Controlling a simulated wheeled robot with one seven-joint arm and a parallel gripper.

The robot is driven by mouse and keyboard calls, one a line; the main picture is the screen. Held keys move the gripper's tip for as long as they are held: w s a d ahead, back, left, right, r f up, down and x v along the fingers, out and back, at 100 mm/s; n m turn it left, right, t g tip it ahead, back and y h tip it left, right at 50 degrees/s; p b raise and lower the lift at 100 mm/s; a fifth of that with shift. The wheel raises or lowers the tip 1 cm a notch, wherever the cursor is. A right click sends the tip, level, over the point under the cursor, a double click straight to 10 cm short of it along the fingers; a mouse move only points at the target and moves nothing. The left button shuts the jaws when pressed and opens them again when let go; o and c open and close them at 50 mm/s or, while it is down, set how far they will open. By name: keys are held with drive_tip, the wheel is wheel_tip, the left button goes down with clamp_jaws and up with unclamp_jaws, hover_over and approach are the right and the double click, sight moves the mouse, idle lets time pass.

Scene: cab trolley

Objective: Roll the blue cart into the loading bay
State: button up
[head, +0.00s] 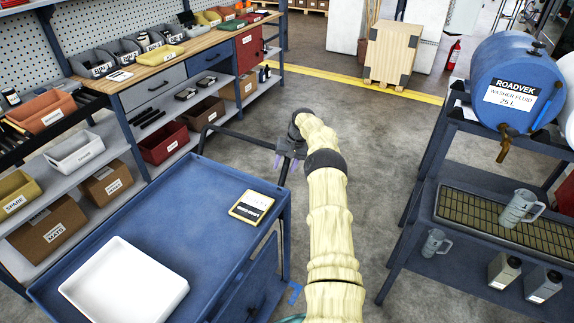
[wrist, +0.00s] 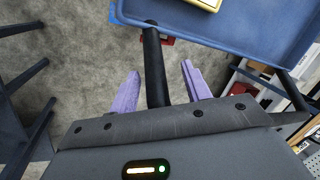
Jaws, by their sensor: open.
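The blue cart (head: 150,208) stands at the lower left in the head view, its flat top carrying a white tray and a small yellow-edged box. Its dark push handle (head: 240,137) arches from the far end. My gripper (head: 286,162) is at the right part of this handle, pointing down. In the wrist view, the purple fingers of my gripper (wrist: 161,88) are open, one on each side of the dark handle bar (wrist: 154,65), with gaps visible. A blue tape mark (head: 295,292) is on the floor beside the cart's right side; I cannot tell whether it marks the loading bay.
A workbench with shelves of bins (head: 165,65) runs close along the left. A dark rack (head: 415,262) with a blue washer-fluid drum (head: 512,75) stands at the right. Open concrete floor (head: 375,150) lies ahead, up to a yellow line (head: 345,84) and a wooden crate (head: 391,52).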

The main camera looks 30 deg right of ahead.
drive_tip(key=shift+s+d+r, duration=0.15)
drive_tip(key=shift+d+r, duration=0.2)
drive_tip(key=p+v, duration=0.6)
drive_tip(key=v, duration=1)
drive_tip(key=shift+a+r, duration=0.3)
drive_tip(key=shift+r, duration=0.05)
